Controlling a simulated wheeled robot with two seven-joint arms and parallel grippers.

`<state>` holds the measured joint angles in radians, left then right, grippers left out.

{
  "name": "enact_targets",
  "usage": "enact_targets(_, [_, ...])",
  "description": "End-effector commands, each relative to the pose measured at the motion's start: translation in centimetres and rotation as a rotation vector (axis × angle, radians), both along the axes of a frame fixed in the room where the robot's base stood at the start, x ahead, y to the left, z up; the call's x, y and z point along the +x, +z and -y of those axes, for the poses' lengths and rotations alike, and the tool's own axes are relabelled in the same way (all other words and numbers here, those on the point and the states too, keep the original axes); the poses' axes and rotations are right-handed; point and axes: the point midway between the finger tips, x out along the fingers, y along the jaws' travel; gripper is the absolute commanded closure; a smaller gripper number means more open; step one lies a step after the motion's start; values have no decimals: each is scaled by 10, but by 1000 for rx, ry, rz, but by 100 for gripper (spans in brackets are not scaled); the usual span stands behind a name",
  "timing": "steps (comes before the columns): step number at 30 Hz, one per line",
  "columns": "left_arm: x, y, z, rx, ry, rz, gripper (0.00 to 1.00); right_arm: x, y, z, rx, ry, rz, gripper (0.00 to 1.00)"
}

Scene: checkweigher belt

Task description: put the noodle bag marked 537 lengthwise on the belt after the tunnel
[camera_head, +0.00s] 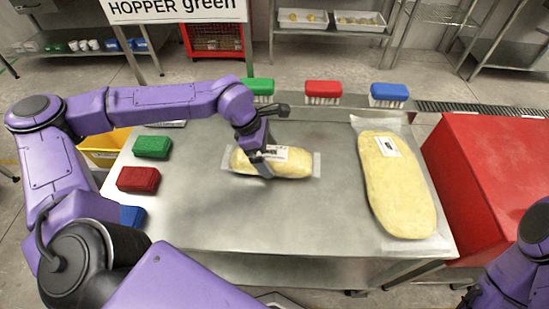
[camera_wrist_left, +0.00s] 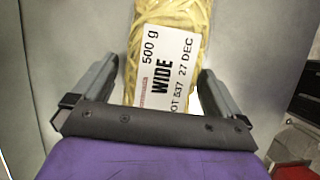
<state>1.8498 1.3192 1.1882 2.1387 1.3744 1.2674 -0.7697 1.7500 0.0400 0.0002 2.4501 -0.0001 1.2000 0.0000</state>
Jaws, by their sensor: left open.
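The noodle bag marked 537 (camera_head: 290,168) lies flat on the steel table, its long side running left to right in the head view. It is clear film with yellow noodles and a white label. In the left wrist view the bag (camera_wrist_left: 172,25) shows its label reading 500 g, WIDE, 537, 27 DEC. My left gripper (camera_head: 264,168) is above the bag and open. Its fingers (camera_wrist_left: 155,95) stand on either side of the bag, with a gap on each side. My right gripper is not seen; only part of my right arm shows at lower right. I see no belt or tunnel.
A larger yellow bag (camera_head: 397,185) lies at the table's right side. Green (camera_head: 152,147), red (camera_head: 138,179) and blue (camera_head: 132,215) blocks line the left edge. Brushes (camera_head: 323,92) stand along the back. A red box (camera_head: 495,180) stands right. The steel table (camera_head: 250,225) is clear in front.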

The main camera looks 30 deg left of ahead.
Motion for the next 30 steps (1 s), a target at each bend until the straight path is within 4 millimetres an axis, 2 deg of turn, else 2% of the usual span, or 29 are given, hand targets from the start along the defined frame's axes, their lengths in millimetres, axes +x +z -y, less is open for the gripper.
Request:
enact_targets(3, [2,-14,6,1,-4,-1,0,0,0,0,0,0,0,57])
enact_targets(10, [3,-16,7,0,-3,3,0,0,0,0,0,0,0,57])
enact_targets(15, [3,-16,8,1,-4,1,55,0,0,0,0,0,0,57])
enact_targets(16, [4,-15,8,-1,-4,3,57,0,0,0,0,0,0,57])
enact_targets(25, [4,-10,8,0,-5,5,58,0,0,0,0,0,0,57])
enact_targets(30, [5,15,8,-1,-5,9,58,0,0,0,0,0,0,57])
